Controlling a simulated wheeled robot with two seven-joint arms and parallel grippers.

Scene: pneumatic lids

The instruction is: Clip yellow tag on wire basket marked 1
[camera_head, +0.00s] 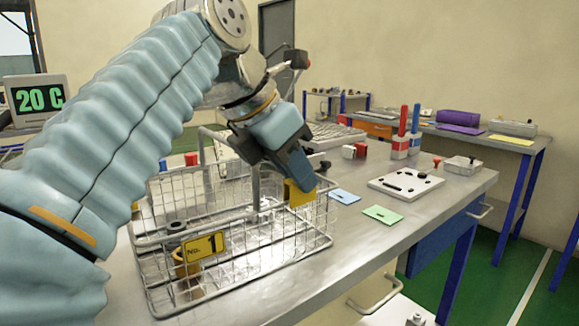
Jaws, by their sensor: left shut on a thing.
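The wire basket marked 1 (322,238) stands on the metal workbench, with a yellow "No. 1" plate (204,246) on its near side. My left gripper (299,178) points down over the basket's right end. It is shut on the yellow tag (300,194), which is at the height of the basket's upper rim. I cannot tell whether the tag touches the wire, and the fingers hide part of it. A yellowish cylindrical object (186,262) is seen through the wires behind the plate. My right gripper is not in view.
Blue (344,196) and green (382,215) cards lie right of the basket, near a white plate (405,183) with dark parts.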

